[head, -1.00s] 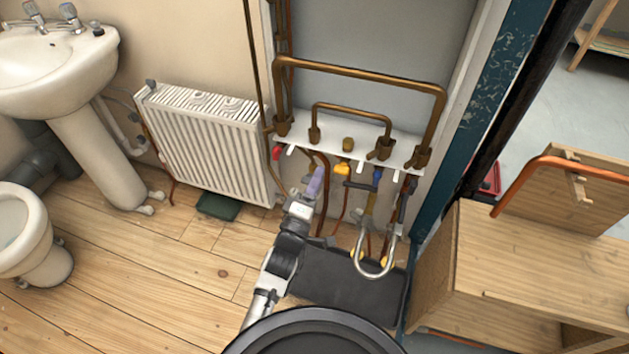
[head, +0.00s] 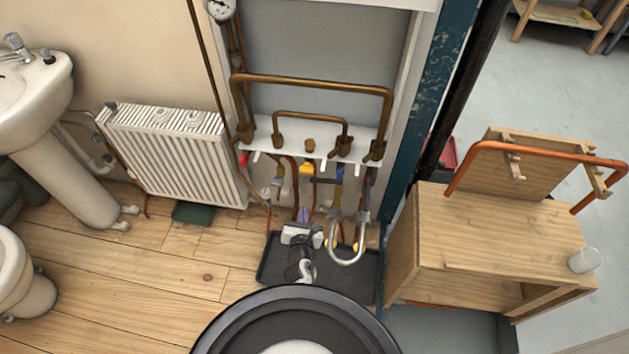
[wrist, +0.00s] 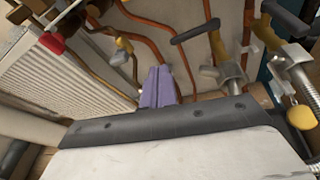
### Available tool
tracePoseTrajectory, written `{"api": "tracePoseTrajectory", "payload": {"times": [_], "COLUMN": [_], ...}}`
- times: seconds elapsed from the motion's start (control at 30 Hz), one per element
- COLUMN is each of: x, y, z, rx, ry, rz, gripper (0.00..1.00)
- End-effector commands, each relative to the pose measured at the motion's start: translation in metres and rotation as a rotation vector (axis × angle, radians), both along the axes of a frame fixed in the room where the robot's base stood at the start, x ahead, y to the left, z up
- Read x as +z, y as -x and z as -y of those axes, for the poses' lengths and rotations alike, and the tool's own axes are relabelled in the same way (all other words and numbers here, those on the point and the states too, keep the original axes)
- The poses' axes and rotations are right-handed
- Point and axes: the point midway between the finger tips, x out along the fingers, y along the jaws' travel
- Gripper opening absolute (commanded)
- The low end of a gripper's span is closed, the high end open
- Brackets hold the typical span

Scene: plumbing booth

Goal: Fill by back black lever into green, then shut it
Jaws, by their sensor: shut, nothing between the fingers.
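My gripper has purple fingers and is shut and empty; it shows in the head view (head: 303,214) and the wrist view (wrist: 158,86). It is low in front of the pipes, left of the silver braided hose loop (head: 346,256). A black lever (wrist: 195,31) lies crosswise, up and right of my fingertips and apart from them; it also shows in the head view (head: 325,181). Another black lever (wrist: 285,18) slants further right, above the hose fittings. I cannot tell which is the back one. A round gauge (head: 221,9) is at the top edge; its needle and colours are too small to read.
A red lever (head: 244,159) and a yellow lever (head: 306,168) hang under the white pipe shelf (head: 262,133). A radiator (head: 175,150) stands left, a wooden bench (head: 490,235) right. A dark tray (head: 350,283) lies below. Copper pipes run close behind my gripper.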

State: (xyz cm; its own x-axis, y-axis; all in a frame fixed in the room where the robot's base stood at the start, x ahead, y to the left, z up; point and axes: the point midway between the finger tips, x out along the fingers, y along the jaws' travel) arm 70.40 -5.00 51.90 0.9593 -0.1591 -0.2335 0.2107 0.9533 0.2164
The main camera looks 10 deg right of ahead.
Motion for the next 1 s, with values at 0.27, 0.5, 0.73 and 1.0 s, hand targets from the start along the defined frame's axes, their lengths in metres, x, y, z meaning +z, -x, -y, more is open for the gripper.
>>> {"api": "tracePoseTrajectory", "payload": {"times": [0.27, 0.5, 0.73, 1.0], "x": [-0.027, -0.039, -0.055, -0.054], "y": [0.005, -0.032, -0.075, -0.111], "z": [0.028, 0.037, 0.046, 0.053], "rx": [0.007, 0.005, 0.006, 0.007], "ry": [0.207, 0.202, 0.202, 0.199], "rz": [-0.111, -0.108, -0.107, -0.108], "gripper": [0.00, 0.00, 0.00, 0.00]}}
